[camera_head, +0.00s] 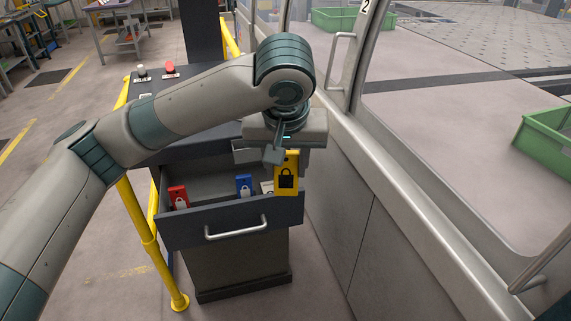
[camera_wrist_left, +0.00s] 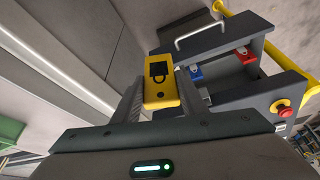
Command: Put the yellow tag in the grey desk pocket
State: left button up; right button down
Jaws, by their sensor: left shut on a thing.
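The yellow tag (camera_head: 286,177) has a black padlock picture and hangs upright below my left gripper (camera_head: 282,155). It is above the right end of the open drawer (camera_head: 190,230) of the dark grey desk. In the left wrist view the tag (camera_wrist_left: 161,84) sits between the two fingers of my left gripper (camera_wrist_left: 161,97), which is shut on it. A red tag (camera_head: 178,196) and a blue tag (camera_head: 244,185) are in the drawer. A whitish tag (camera_head: 267,187) is partly hidden behind the yellow one. My right gripper is not in view.
The machine's grey side panel (camera_head: 335,210) and rail stand close on the right. A yellow tube rail (camera_head: 148,250) runs along the desk's left side. A red button (camera_head: 169,66) is on the desktop. The drawer's silver handle (camera_head: 237,230) faces me.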

aim_at(280, 187)
pick_arm(q)
jog(key=shift+s+a+f+m, duration=0.1)
jog(key=shift+a+f+m, duration=0.1)
jog(key=shift+f+m, duration=0.2)
jog(key=shift+s+a+f+m+h, duration=0.15)
jog(key=shift+a+f+m+h, duration=0.1)
jog(key=shift+f+m+h, duration=0.35)
jog(key=shift+s+a+f+m, duration=0.1)
jog(key=shift+a+f+m, duration=0.15)
jog(key=shift+m, duration=0.3)
jog(key=shift+s+a+f+m, duration=0.1)
jog(key=shift+f+m, duration=0.2)
jog(key=shift+m, duration=0.25)
jog(key=s+a+f+m+g+h, duration=0.2)
jog(key=f+m, duration=0.6)
jog(key=m, duration=0.4)
jog(key=shift+s+a+f+m+g+h, duration=0.4)
jog(key=shift+a+g+h, duration=0.2)
jog(key=shift+a+g, duration=0.35)
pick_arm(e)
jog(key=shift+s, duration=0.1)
pick_arm(q)
jog(key=shift+d, duration=0.1)
jog(key=shift+w, duration=0.1)
